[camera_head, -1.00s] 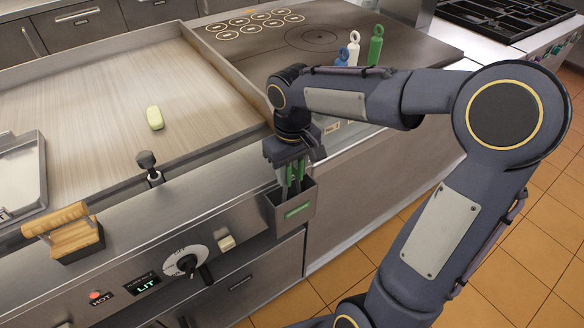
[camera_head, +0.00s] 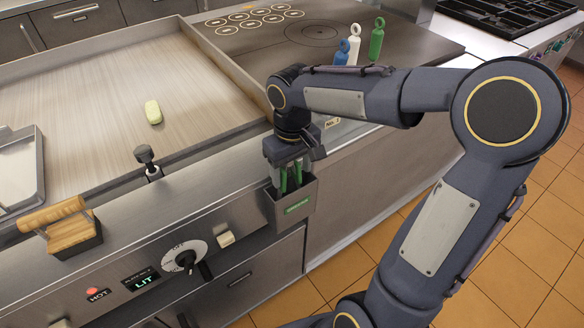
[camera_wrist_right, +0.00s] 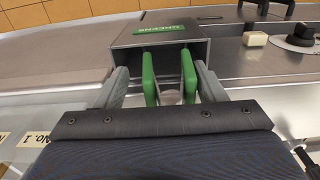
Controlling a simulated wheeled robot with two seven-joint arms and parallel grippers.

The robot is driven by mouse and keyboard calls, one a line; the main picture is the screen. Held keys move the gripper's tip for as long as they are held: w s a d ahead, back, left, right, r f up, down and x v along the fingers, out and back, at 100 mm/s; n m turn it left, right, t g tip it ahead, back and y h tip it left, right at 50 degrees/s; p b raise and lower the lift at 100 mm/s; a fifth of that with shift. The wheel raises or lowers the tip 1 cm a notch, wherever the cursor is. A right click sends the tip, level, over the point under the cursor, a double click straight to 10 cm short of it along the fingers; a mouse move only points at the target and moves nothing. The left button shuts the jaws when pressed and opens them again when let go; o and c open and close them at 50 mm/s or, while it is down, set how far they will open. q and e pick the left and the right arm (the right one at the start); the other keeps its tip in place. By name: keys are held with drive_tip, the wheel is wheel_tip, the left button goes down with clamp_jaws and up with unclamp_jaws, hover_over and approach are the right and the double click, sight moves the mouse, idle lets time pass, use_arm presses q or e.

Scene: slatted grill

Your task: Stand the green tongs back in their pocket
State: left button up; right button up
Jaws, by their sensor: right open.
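The green tongs (camera_wrist_right: 149,80) stand in the grey metal pocket (camera_head: 290,207) on the front of the grill, and their two green arms rise out of its mouth. The pocket (camera_wrist_right: 124,39) bears a green label in the right wrist view. My right gripper (camera_wrist_right: 163,84) is open, with one finger on each side of the tongs and gaps between fingers and tongs. In the head view my right gripper (camera_head: 288,172) is right at the pocket's mouth, pointing down. The tongs' lower ends are hidden inside the pocket. My left gripper is not in view.
Blue, white and green ringed pieces (camera_head: 376,40) stand on the dark plate at the back. A pale oblong piece (camera_head: 153,112) lies on the griddle. A wooden-handled block (camera_head: 70,232), a knob (camera_head: 185,259) and a small pale block (camera_head: 226,239) are along the front panel.

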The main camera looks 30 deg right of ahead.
wheel_tip(320, 180, up, 8)
drive_tip(key=shift+p, duration=0.4)
drive_tip(key=shift+s+f, duration=0.1)
idle(0.4)
drive_tip(key=s+a+f+m+t+y, duration=0.1)
drive_tip(key=s+a+f+t+y, duration=0.1)
drive_tip(key=s, duration=0.6)
drive_tip(key=s+a+f+m+t+y+p, duration=0.1)
drive_tip(key=s+a+f+t, duration=0.1)
drive_tip(key=s, duration=0.6)
drive_tip(key=shift+s+m+t+y, duration=0.3)
drive_tip(key=shift+t+y, duration=0.1)
drive_tip(key=shift+t, duration=0.3)
